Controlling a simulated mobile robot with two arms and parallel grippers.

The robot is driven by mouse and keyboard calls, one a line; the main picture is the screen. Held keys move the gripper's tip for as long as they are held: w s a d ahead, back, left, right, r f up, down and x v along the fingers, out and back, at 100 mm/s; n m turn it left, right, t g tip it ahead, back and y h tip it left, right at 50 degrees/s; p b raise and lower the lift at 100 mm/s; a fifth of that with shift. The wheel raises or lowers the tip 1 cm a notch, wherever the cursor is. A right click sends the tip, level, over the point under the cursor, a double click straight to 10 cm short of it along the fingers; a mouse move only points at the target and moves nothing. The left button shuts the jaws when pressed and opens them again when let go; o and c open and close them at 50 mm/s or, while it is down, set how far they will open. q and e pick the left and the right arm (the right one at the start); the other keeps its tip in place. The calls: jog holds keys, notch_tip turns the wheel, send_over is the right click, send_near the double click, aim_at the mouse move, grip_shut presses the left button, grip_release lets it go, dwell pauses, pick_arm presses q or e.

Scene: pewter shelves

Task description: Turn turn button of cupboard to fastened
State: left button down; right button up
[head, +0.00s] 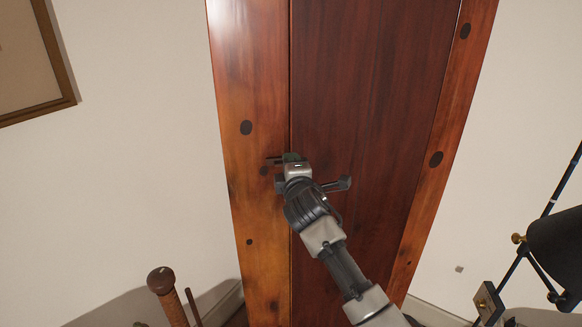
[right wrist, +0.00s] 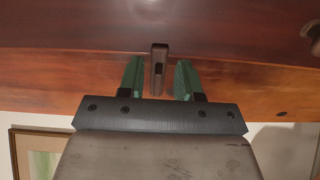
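The cupboard has a dark red-brown door (head: 360,90) beside a lighter orange-brown frame post (head: 250,80). The turn button is a small dark metal piece in the right wrist view (right wrist: 158,68), where it lies across the seam between door and frame. In the head view a thin dark bit, likely its end (head: 272,158), shows left of my gripper; the rest is hidden. My right gripper (right wrist: 158,80) is open, its green fingers on either side of the button with a visible gap at each. It also shows in the head view (head: 291,157). My left gripper is not in view.
A dark knob (right wrist: 313,35) shows at the right edge of the right wrist view. A wooden post with a round top (head: 161,281) stands at lower left. A black lamp-like fixture (head: 555,250) is at right. A picture frame (head: 60,80) hangs at upper left.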

jog(key=s+d+b, duration=0.1)
jog(key=s, duration=0.9)
jog(key=shift+s+d, duration=0.3)
jog(key=shift+s, duration=0.05)
jog(key=shift+f, duration=0.1)
jog(key=d+f+m+g+h, duration=0.1)
jog(key=d+f+m+g, duration=0.1)
jog(key=f, duration=0.9)
jog(key=d+f+m+g, duration=0.2)
jog(key=f+g, duration=0.1)
jog(key=f, duration=0.8)
jog(key=s+d+f+m+g, duration=0.25)
jog(key=s+f, duration=0.25)
jog(key=f, duration=0.6)
jog(key=s+d+f+m+g, duration=0.1)
jog(key=s+d+f+m, duration=0.3)
jog(key=f, duration=0.8)
jog(key=s+d+f+m+g, duration=0.2)
jog(key=s+f, duration=0.5)
jog(key=s, duration=0.7)
jog(key=s+d+f+m+g+h, duration=0.1)
jog(key=s+d+f+m+g, duration=0.1)
jog(key=s+f, duration=0.6)
jog(key=s+d+f+m+g, duration=0.2)
jog(key=s+d+f+g, duration=0.2)
jog(key=s, duration=1.8)
notch_tip(320, 180, down, 4)
jog(key=shift+d+r+m+h, duration=0.15)
jog(key=shift+d+m+h, duration=0.25)
jog(key=shift+d, duration=0.35)
